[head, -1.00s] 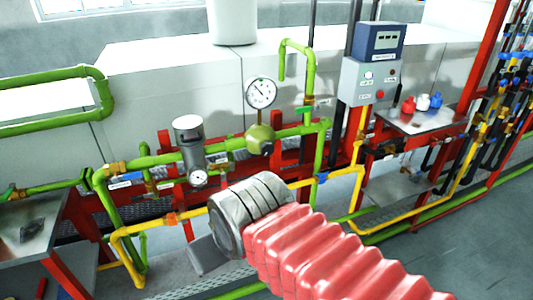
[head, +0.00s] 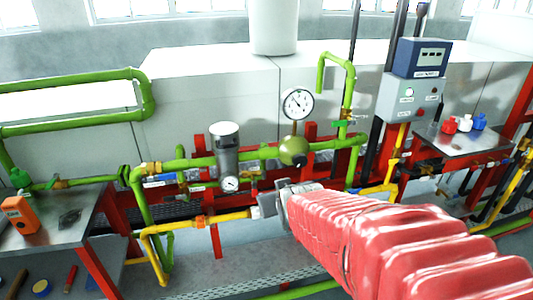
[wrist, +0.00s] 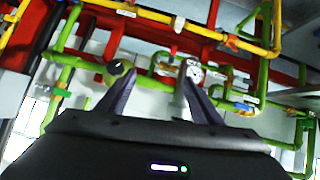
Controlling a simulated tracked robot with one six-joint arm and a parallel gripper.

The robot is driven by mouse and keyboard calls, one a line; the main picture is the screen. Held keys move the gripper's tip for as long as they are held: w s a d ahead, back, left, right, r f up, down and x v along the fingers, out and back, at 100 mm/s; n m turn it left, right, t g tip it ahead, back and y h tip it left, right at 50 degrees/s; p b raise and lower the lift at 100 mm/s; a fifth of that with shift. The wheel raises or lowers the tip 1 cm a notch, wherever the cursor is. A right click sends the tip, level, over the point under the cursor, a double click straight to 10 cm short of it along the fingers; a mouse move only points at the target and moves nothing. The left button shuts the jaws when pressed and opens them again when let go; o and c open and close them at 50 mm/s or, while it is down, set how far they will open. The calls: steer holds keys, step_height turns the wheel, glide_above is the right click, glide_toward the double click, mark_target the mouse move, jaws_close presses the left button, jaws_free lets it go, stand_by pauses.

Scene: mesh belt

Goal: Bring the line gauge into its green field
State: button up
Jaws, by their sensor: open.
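A large white dial gauge (head: 298,103) stands above a round olive-green regulator (head: 293,151) on the green pipe. A smaller white dial (head: 230,184) sits low on a grey cylinder (head: 225,150) to its left; it also shows in the wrist view (wrist: 193,73). I cannot tell which is the line gauge, and no needle or green field is readable. The regulator appears dark in the wrist view (wrist: 119,69). My gripper (wrist: 157,98) is open and empty, its two fingers apart, facing the pipes. In the head view my red-sleeved arm hides part of the piping.
A yellow pipe (head: 200,221) runs below the green one. A grey-blue control box (head: 410,97) stands at right, beside a shelf with small red, white and blue items (head: 464,123). At left, a metal table (head: 60,225) holds an orange device (head: 20,215).

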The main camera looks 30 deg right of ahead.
steer(key=d+f+t, duration=0.3)
steer(key=d, duration=0.4)
steer(key=w+d+f+m+t, duration=0.1)
steer(key=d+f+t, duration=0.2)
steer(key=d, duration=0.5)
steer(key=shift+w+t+h, duration=0.2)
steer(key=shift+t+h, duration=0.2)
steer(key=shift+t, duration=0.2)
steer(key=shift+d+f, duration=0.1)
